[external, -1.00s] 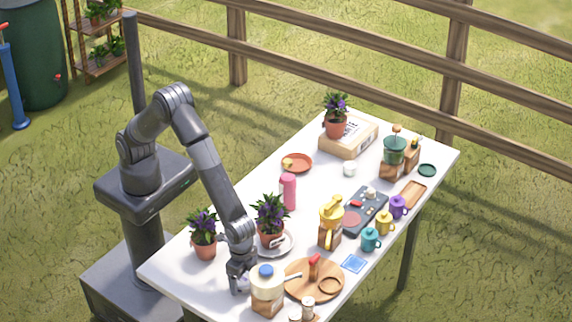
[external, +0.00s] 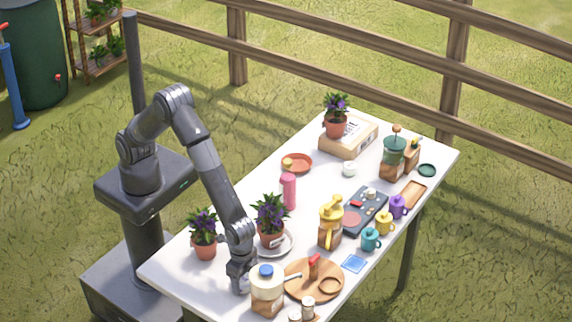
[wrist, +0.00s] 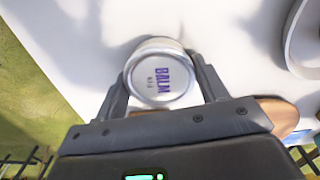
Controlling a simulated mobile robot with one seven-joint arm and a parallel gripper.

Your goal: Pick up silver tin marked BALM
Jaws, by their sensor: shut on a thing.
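The silver tin marked BALM (wrist: 160,80) shows its round pale lid, with purple lettering, in the wrist view. It sits between the two fingers of my gripper (wrist: 163,68), one on each side, and the fingers are shut on it. In the external view my gripper (external: 240,286) points down at the table's near edge, left of a blue-lidded jar. I cannot make out the tin there, and whether it touches the table is unclear.
The white table (external: 185,268) holds the blue-lidded jar (external: 267,290) close to my gripper. A potted purple flower (external: 204,242) stands behind, another (external: 271,225) on a plate. A round wooden board (external: 325,290) lies to the right. Bare table lies left of my gripper.

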